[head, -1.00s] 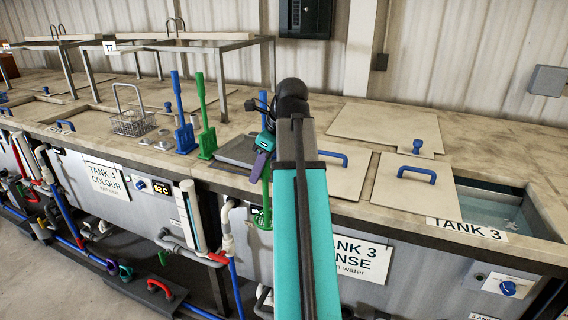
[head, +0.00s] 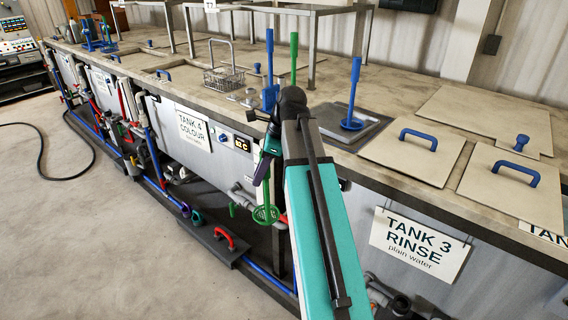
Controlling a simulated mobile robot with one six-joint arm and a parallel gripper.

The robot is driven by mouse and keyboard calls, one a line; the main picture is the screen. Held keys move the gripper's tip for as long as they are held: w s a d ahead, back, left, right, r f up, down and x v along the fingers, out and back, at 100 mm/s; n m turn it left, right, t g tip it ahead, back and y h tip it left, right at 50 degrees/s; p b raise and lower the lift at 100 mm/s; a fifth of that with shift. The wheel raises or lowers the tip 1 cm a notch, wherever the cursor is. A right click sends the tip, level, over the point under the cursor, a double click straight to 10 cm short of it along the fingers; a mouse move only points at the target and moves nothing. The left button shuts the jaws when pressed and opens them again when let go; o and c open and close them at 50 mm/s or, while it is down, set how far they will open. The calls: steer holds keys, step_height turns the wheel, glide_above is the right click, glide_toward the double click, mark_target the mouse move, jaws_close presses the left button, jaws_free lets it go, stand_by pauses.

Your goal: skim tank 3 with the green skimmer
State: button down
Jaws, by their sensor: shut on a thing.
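My gripper (head: 262,168) is shut on the green skimmer (head: 266,214). The skimmer hangs down with its round slotted head low in front of the bench. Most of its handle is hidden by the gripper and arm. Tank 3 (head: 420,245) is at the right, with a "TANK 3 RINSE plain water" sign on its front. Pale lids with blue handles (head: 410,155) (head: 516,190) lie on the bench top there. A second "TANK" label (head: 542,232) is cut off at the right edge. No tank 3 water is in view.
A blue long-handled tool with a round foot (head: 352,122) stands on a dark tray. Another blue tool (head: 270,97) and a green handle (head: 294,55) stand farther left. Tank 4 (head: 194,128) and a wire basket (head: 224,78) are left. Open floor (head: 110,240) lies at left.

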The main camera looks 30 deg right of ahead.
steer(key=w+a+f+n+g+b, duration=0.1)
steer(key=w+a+f+n+g, duration=0.1)
steer(key=a+f+n, duration=0.4)
steer(key=w+a+f+n+g+b, duration=0.1)
steer(key=w+a+f+n+g, duration=0.2)
steer(key=a+f+n, duration=0.3)
steer(key=shift+a+f+n, duration=0.4)
steer(key=shift+a+n, duration=0.9)
steer(key=shift+a, duration=1.45)
steer(key=shift+s+d, duration=0.1)
